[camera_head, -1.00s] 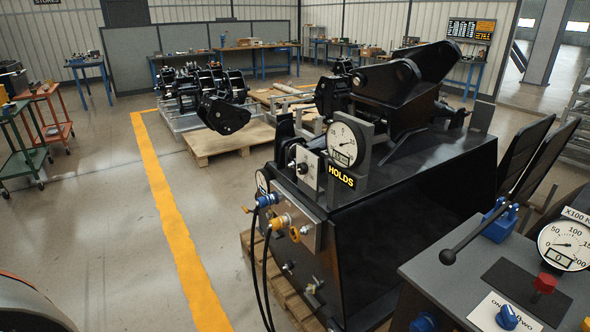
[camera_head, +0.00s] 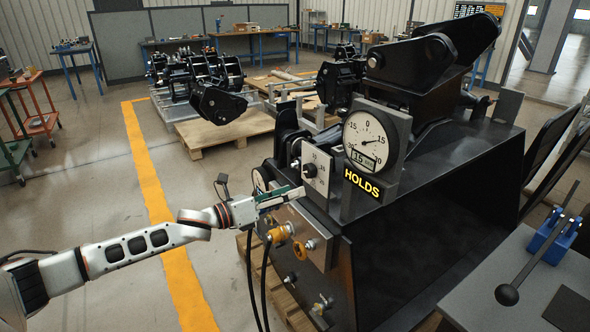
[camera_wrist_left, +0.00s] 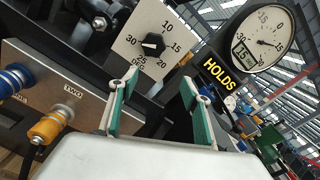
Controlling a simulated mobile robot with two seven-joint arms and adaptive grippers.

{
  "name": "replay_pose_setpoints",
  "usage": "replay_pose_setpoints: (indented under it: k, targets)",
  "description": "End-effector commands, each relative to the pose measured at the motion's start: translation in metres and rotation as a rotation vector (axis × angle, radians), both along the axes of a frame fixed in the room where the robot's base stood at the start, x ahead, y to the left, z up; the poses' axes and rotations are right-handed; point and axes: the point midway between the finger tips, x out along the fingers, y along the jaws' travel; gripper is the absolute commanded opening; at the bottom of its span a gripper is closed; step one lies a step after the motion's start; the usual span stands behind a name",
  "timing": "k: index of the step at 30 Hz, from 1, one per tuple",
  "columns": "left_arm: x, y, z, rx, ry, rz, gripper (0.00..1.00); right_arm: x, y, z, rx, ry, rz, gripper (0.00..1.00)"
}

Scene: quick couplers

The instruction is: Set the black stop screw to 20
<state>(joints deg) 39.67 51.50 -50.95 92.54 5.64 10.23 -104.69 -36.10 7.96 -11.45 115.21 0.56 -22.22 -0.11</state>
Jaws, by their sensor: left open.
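The black stop screw (camera_wrist_left: 153,43) is a dark knob on a white square dial plate (camera_wrist_left: 143,22) marked 10 to 30 DEG. In the head view the screw (camera_head: 309,170) shows on the plate at the machine's near corner. My left gripper (camera_head: 290,196) is open and empty, just in front of and below the plate. In the left wrist view its green-padded fingers (camera_wrist_left: 159,82) are spread below the screw, apart from it. A round gauge (camera_head: 368,137) beside the plate shows about 15 DEG. My right gripper is out of view.
A HOLDS sign (camera_head: 363,184) sits under the gauge. Brass and blue couplers (camera_wrist_left: 45,126) and black hoses (camera_head: 252,270) lie close below the plate. A grey console with a black lever (camera_head: 508,294) stands at the right. Floor at the left is open.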

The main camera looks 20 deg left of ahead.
Motion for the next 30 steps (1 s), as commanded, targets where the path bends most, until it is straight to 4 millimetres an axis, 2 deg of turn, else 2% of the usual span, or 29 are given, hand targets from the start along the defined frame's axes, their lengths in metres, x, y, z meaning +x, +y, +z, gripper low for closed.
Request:
replay_pose_setpoints:
  k: [3, 7, 21, 30]
  targets:
    - [0.010, 0.016, 0.014, 0.085, -0.075, 0.002, 0.48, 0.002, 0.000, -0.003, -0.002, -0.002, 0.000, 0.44]
    - [0.015, 0.019, 0.020, 0.115, -0.103, 0.003, 0.48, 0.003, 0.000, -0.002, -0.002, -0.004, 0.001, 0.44]
    - [0.065, -0.020, 0.020, 0.113, -0.103, 0.003, 0.48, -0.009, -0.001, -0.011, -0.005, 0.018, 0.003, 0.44]
    - [0.074, -0.028, 0.020, 0.114, -0.102, 0.003, 0.48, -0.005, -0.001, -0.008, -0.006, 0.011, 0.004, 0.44]
